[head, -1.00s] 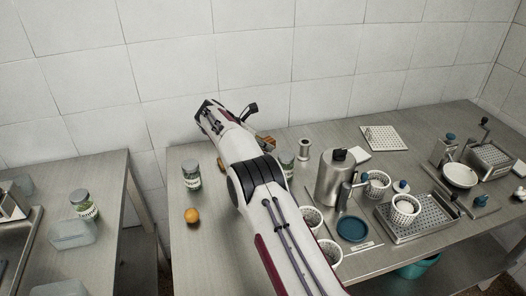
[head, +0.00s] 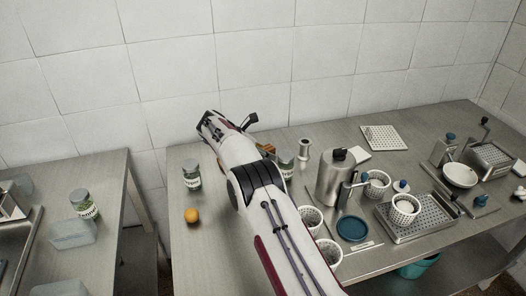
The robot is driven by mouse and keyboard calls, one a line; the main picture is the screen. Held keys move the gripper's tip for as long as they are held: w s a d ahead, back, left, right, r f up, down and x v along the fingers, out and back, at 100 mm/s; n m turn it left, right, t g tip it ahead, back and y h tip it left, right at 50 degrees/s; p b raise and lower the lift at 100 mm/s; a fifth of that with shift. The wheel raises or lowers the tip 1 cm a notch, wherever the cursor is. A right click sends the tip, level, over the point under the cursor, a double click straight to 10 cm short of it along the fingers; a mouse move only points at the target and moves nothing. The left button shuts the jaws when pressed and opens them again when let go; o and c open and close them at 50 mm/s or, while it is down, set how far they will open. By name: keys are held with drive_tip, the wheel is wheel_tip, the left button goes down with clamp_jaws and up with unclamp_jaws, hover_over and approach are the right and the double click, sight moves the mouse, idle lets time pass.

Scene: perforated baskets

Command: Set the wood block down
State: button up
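My arm reaches over the table to the back left and hides most of my gripper. Only a dark part of the gripper (head: 250,120) sticks out to the right of the wrist, so its fingertips and their opening cannot be seen. A small brown piece, seemingly the wood block (head: 267,148), shows just right of the arm, below that dark part and beside a glass jar (head: 285,163). The rest of it is hidden by the arm. I cannot tell whether it touches the gripper or the table.
A lidded jar (head: 192,174) and an orange (head: 191,215) stand left of the arm. A metal flask (head: 334,180), perforated cups (head: 310,218) and a perforated tray (head: 420,222) crowd the right. The table (head: 205,255) is clear at front left.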

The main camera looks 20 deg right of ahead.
idle(0.3)
drive_tip(key=shift+r, duration=0.2)
drive_tip(key=v, duration=1.2)
drive_tip(key=shift+w+a, duration=0.1)
idle(0.4)
